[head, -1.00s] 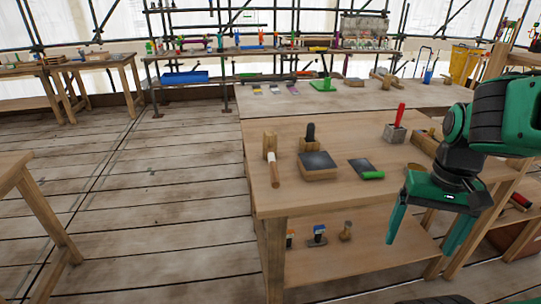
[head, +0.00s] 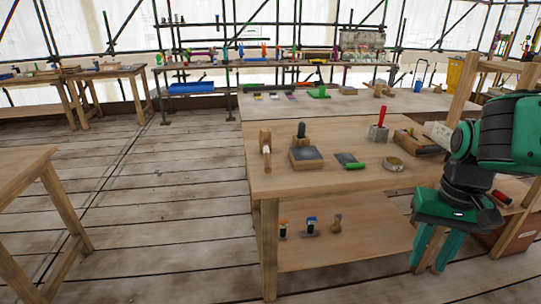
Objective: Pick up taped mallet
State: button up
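A wooden mallet (head: 266,148) with a pale wrapped handle lies near the left edge of the wooden workbench (head: 320,185) in the head view. Its block head is toward the back and its handle points toward the front edge. My gripper (head: 428,267) hangs at the lower right, in front of the bench and well apart from the mallet. Its two green fingers point down with a gap between them and nothing held.
Right of the mallet are a dark-topped block (head: 306,158), a green-handled flat tool (head: 350,161), a round tin (head: 393,164) and a red-handled tool in a grey block (head: 380,127). Several small tools stand on the lower shelf (head: 350,250). Floor left of the bench is clear.

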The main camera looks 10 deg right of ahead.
aim_at(265, 134)
jog(key=k, duration=0.7)
jog(key=u, duration=0.6)
jog(key=i, duration=2.25)
jog(key=z, duration=0.95)
jog(key=i, duration=0.4)
jog(key=z, duration=0.15)
